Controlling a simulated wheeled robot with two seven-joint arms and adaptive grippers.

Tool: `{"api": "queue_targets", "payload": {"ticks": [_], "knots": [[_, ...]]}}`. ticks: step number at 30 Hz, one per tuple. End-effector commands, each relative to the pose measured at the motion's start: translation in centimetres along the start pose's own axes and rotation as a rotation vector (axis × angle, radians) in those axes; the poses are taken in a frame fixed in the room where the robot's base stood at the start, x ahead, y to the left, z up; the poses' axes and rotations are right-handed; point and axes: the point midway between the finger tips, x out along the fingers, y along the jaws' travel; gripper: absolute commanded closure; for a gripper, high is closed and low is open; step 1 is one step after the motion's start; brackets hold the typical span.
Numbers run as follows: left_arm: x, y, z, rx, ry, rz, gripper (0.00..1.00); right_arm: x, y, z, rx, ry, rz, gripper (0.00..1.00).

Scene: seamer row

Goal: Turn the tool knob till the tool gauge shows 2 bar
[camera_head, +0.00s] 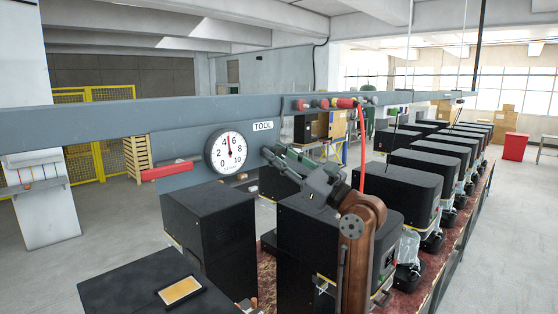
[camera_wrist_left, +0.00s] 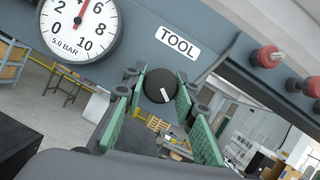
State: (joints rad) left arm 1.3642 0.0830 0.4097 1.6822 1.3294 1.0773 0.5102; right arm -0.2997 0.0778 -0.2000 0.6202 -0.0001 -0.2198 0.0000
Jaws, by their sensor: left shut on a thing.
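The tool gauge (camera_head: 226,150) is a round white dial on the grey-blue rail, and its needle points nearly straight up between 4 and 6. In the left wrist view the gauge (camera_wrist_left: 78,25) reads 5.0 BAR. The tool knob (camera_wrist_left: 160,87) is round and black with a white mark, below the TOOL label (camera_wrist_left: 178,43). My left gripper (camera_head: 272,155) is at the rail right of the gauge. Its green-padded fingers are shut on the knob, one on each side. In the head view the gripper hides the knob. My right gripper is not seen.
The rail (camera_head: 190,112) crosses the view, with red and dark fittings (camera_head: 335,103) and a red hose (camera_head: 362,150) to the right. A red bar (camera_head: 170,171) juts out left of the gauge. Black machines (camera_head: 210,235) stand in a row below and beyond my arm.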

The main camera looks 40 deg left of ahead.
Motion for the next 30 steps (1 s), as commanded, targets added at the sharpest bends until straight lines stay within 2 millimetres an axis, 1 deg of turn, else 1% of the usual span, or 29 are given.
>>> {"api": "queue_targets", "payload": {"ticks": [5,11,17,30], "knots": [[0.0,-0.1,0.0,-0.151,0.001,0.064,0.98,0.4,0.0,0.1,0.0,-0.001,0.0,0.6],[0.0,-0.1,0.1,-0.328,0.002,0.137,0.98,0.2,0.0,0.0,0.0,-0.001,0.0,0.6],[0.1,-0.1,0.2,-0.504,0.002,0.211,0.98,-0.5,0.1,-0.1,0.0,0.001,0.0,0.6],[0.1,-0.1,0.2,-0.859,0.003,0.358,0.98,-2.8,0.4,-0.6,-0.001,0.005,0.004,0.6]]}}
